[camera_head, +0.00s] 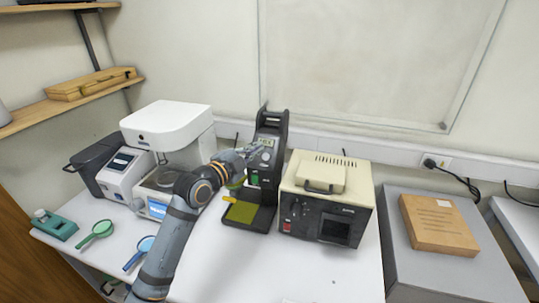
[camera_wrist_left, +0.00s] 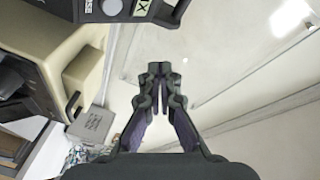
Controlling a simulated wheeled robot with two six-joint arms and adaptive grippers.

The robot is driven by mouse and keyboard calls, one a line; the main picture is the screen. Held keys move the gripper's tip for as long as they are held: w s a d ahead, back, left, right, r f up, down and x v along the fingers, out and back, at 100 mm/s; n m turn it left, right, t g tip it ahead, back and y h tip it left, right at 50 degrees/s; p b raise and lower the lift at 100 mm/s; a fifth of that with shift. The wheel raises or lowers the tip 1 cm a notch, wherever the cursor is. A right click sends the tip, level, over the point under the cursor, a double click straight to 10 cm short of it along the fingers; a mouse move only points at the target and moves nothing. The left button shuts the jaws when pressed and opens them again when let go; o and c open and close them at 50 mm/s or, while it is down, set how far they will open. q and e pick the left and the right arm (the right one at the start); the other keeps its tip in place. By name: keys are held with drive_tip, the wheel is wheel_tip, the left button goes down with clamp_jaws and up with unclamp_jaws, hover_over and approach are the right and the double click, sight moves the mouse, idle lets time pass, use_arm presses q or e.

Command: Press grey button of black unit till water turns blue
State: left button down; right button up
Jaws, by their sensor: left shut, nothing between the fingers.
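The black unit (camera_head: 283,130) stands upright near the back wall, with a small lit display (camera_head: 267,142) near its top and a green switch lower on its front. My left gripper (camera_head: 258,151) is shut and empty, close in front of the unit's upper face just below the display. I cannot tell whether it touches the unit. The grey button is not clearly visible around the fingertips. In the left wrist view the closed fingers (camera_wrist_left: 160,70) show, with a dark part of the unit (camera_wrist_left: 88,10) at the top edge. A yellow-green plate (camera_head: 241,211) lies on the unit's base; no blue water shows.
A cream and black box device (camera_head: 320,225) stands close to the right of the unit. A white machine (camera_head: 170,125) stands to the left. Green and blue magnifier-like tools (camera_head: 97,231) lie at the front left.

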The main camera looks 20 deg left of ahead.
sight(266, 157)
use_arm(q)
drive_tip(key=w+f+b, duration=0.5)
drive_tip(key=f+b, duration=0.1)
drive_tip(key=shift+w+f+b, duration=0.2)
drive_tip(key=shift+w+b, duration=0.15)
drive_tip(key=shift+b, duration=0.05)
use_arm(e)
wheel_tip(266, 157, down, 7)
drive_tip(key=shift+s+a+r, duration=0.15)
drive_tip(key=shift+a, duration=0.15)
idle(0.8)
use_arm(q)
drive_tip(key=shift+w+f+b, duration=0.25)
drive_tip(key=shift+w+b, duration=0.05)
drive_tip(key=shift+b, duration=0.2)
use_arm(e)
drive_tip(key=shift+f, duration=0.55)
